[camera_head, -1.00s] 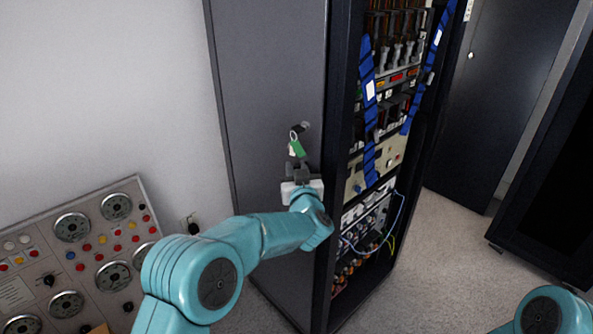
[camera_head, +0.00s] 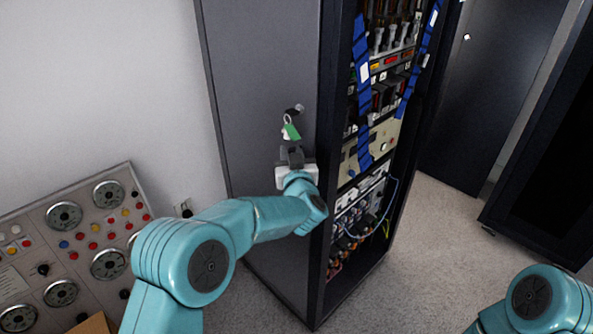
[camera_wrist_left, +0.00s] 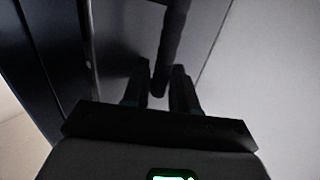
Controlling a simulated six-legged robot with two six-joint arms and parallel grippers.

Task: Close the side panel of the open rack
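The open rack stands in the middle of the head view, its front showing electronic modules (camera_head: 385,65). Its grey side panel (camera_head: 262,60) faces left and looks near flush with the frame; a small gap cannot be judged. A dark handle (camera_head: 295,109) with a green tag (camera_head: 291,131) is on the panel. My left gripper (camera_head: 291,153) is just below the tag, close to the panel. In the left wrist view its two fingers (camera_wrist_left: 160,88) stand apart with a dark bar (camera_wrist_left: 172,45) appearing between them; contact cannot be told. My right gripper is out of view.
A control panel with dials (camera_head: 85,235) stands at the lower left by the wall. Blue straps (camera_head: 362,95) hang over the rack's front. A dark cabinet (camera_head: 545,170) stands at the right. Carpet (camera_head: 425,255) lies clear between it and the rack.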

